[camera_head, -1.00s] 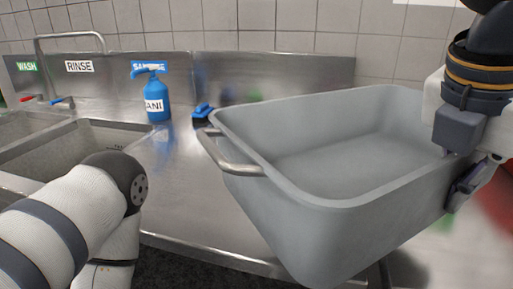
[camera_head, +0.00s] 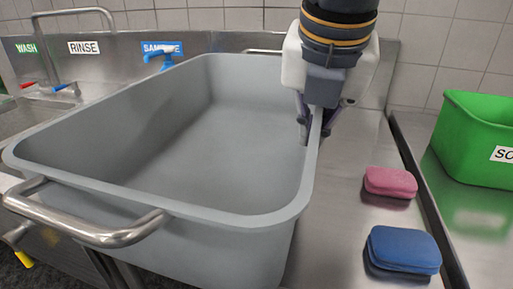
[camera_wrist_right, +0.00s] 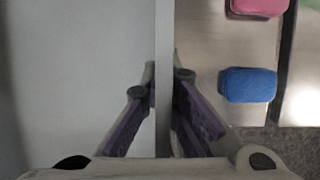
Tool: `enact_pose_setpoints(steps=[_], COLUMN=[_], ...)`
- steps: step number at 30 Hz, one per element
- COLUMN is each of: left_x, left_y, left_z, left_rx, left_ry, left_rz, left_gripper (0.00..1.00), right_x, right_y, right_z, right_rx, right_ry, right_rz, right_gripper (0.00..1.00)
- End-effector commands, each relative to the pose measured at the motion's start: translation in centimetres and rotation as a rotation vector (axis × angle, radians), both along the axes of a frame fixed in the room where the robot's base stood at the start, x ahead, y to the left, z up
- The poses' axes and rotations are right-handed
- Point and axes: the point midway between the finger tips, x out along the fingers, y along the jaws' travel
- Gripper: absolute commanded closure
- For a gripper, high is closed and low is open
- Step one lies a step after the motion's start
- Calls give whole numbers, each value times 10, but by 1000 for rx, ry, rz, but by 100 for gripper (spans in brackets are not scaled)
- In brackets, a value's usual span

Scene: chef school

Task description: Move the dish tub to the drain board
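The dish tub (camera_head: 180,190) is a large grey open bin with metal handles. It looks upright and empty and fills the middle of the head view. My right gripper (camera_head: 316,138) points down over its right wall, one finger inside and one outside. In the right wrist view the fingers of this gripper (camera_wrist_right: 165,78) close on the thin tub wall (camera_wrist_right: 164,40) from both sides. The steel drain board (camera_head: 340,215) shows right of the tub. The tub's underside is hidden, so I cannot tell whether it rests on the steel. My left gripper is out of view.
A pink sponge (camera_head: 390,183) and a blue sponge (camera_head: 402,250) lie on the steel right of the tub. A green bin (camera_head: 475,140) stands beyond a raised edge at far right. A tap (camera_head: 75,12) and sink are at the left. The blue spray bottle (camera_head: 160,55) is mostly hidden.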

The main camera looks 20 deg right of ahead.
Motion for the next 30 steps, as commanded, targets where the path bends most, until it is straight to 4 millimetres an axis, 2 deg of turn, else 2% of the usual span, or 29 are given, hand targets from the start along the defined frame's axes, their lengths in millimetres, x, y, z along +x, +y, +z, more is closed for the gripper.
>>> enact_pose_setpoints(steps=[10,15,22,27,30], left_x=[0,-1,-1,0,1], left_y=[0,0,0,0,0], left_z=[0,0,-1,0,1], left_rx=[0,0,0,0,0], left_ry=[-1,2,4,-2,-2], left_rz=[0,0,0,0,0], left_gripper=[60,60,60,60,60], right_x=[79,108,127,127,128], right_y=[-11,-14,-16,-16,-16], right_z=[-31,-69,-92,-117,-121], right_rx=[-11,1,1,0,2], right_ry=[-13,-5,-6,-7,-9], right_rz=[-7,-3,-3,-2,-3], right_gripper=[100,100,100,100,100])
